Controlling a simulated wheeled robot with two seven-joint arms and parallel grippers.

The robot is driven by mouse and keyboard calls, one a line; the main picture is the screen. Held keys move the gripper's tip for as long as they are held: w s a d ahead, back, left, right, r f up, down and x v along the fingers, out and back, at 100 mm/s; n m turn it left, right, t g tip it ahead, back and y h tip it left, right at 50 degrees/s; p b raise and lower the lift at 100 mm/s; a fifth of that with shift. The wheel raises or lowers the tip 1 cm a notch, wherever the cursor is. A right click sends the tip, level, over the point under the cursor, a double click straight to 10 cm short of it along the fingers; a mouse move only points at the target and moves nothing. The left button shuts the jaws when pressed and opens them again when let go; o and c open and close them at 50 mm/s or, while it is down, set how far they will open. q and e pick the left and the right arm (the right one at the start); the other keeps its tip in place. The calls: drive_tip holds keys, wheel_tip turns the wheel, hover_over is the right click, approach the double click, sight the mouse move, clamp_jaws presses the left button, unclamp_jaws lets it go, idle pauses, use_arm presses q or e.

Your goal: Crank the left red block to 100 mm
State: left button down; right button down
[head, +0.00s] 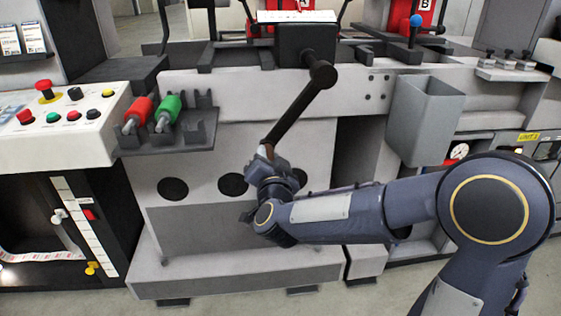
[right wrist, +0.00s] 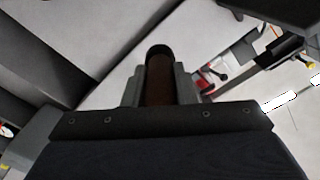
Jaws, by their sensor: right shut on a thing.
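The left red block, marked A (head: 290,6), shows at the top edge of the head view, largely cut off. Below it is a dark crank housing (head: 300,42) with a black crank arm (head: 300,107) slanting down and left from its hub. My right gripper (head: 265,154) is at the arm's lower end, shut on the brown crank handle (head: 269,149). In the right wrist view the handle (right wrist: 159,82) stands between the two fingers, its dark round end showing. No readable millimetre scale shows by the block. My left gripper is not in view.
A second red block, marked B (head: 424,5), is at the top right. A grey open bin (head: 423,125) hangs right of the crank. A rack (head: 180,135) with a red and a green handle is at the left, beside a button panel (head: 60,128).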

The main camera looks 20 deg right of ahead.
drive_tip(key=shift+w+a+r, duration=0.1)
drive_tip(key=shift+a+r, duration=0.25)
drive_tip(key=shift+a, duration=0.1)
drive_tip(key=c, duration=1.2)
unclamp_jaws()
drive_tip(key=shift+o, duration=0.2)
drive_tip(key=p+v, duration=0.1)
drive_tip(key=v, duration=0.6)
drive_tip(key=shift+s, duration=0.4)
